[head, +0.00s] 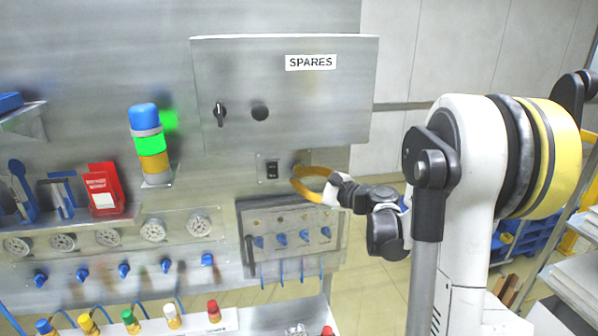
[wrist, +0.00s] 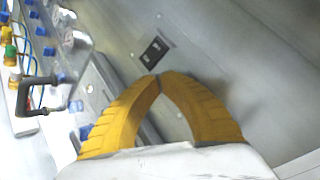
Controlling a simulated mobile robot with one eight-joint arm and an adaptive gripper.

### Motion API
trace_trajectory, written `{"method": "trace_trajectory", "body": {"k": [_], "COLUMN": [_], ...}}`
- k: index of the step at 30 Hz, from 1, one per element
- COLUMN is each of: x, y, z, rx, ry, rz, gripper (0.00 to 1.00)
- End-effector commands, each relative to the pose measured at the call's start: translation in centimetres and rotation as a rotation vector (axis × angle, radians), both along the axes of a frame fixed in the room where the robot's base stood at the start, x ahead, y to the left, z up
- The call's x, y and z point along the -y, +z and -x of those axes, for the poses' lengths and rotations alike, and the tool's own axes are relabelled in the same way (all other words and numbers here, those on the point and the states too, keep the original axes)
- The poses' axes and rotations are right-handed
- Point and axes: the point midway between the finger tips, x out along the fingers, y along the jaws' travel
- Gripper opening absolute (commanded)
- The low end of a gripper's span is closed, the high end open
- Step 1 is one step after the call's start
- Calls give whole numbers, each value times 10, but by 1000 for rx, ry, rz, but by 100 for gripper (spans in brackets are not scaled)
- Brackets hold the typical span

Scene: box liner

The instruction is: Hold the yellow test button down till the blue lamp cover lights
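A stack lamp stands on the steel wall left of centre in the head view. Its blue cover (head: 143,116) is on top and looks unlit; the green section (head: 150,145) below glows and the amber section (head: 155,163) is lowest. My gripper (head: 294,178) has yellow curved fingers and hovers in front of the wall above a small panel (head: 288,268). In the wrist view its fingertips (wrist: 158,77) meet, with nothing seen between them, just below a black switch plate (wrist: 154,53). I cannot clearly pick out the yellow test button in either view.
The switch plate (head: 272,170) also shows in the head view, left of my fingers. A SPARES cabinet (head: 285,95) juts out above. A black handle (head: 249,256) stands on the small panel. Gauges, blue knobs and coloured plugs fill the lower left. A red holder (head: 104,190) hangs left.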

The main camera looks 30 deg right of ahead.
Motion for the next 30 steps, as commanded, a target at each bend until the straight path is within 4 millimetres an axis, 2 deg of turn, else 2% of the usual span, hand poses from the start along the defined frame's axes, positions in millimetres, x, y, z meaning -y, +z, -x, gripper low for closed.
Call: {"method": "trace_trajectory", "body": {"k": [17, 30], "x": [0, 2], "y": [0, 0], "z": [0, -8], "rx": [0, 0], "ry": [0, 0], "rz": [0, 0], "gripper": [0, 0]}}
